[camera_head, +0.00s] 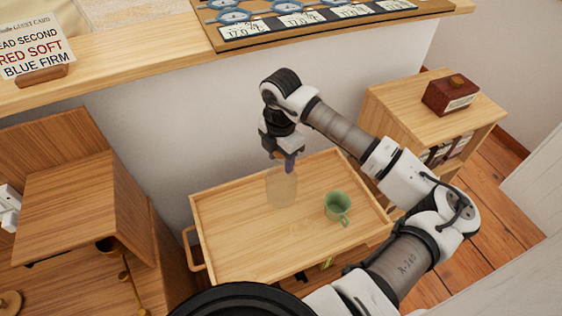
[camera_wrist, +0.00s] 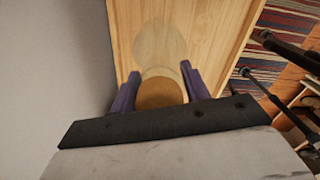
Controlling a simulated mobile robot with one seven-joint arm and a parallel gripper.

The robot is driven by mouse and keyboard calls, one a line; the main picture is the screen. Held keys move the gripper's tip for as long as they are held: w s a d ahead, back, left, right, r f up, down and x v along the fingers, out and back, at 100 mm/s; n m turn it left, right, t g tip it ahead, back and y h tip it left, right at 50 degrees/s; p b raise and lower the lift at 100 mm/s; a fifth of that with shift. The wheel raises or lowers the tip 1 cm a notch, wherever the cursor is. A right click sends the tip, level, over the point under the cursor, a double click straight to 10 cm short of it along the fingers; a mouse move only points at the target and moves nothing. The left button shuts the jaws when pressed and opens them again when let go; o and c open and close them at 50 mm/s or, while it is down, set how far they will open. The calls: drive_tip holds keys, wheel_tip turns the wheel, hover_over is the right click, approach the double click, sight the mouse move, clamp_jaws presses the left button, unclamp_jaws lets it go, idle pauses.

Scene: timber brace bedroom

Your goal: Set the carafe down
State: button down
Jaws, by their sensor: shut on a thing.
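The carafe (camera_head: 282,187) is a pale, see-through vessel with a brown stopper-like top that shows in the wrist view (camera_wrist: 160,92). My gripper (camera_head: 285,160) points down above it, and its purple fingers are shut on the carafe's top, one on each side in the wrist view (camera_wrist: 158,88).
A green mug (camera_head: 338,207) stands on the trolley, right of the carafe. A wooden cabinet (camera_head: 385,115) with a dark red box (camera_head: 451,95) is at the right. A wooden ledge (camera_head: 130,60) runs behind. The trolley's front left is clear.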

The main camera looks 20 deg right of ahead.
drive_tip(key=shift+f, duration=1.4)
drive_tip(key=c, duration=0.7)
unclamp_jaws()
wheel_tip(320, 180, up, 12)
drive_tip(key=shift+r+b, duration=0.1)
drive_tip(key=shift+b, duration=1.05)
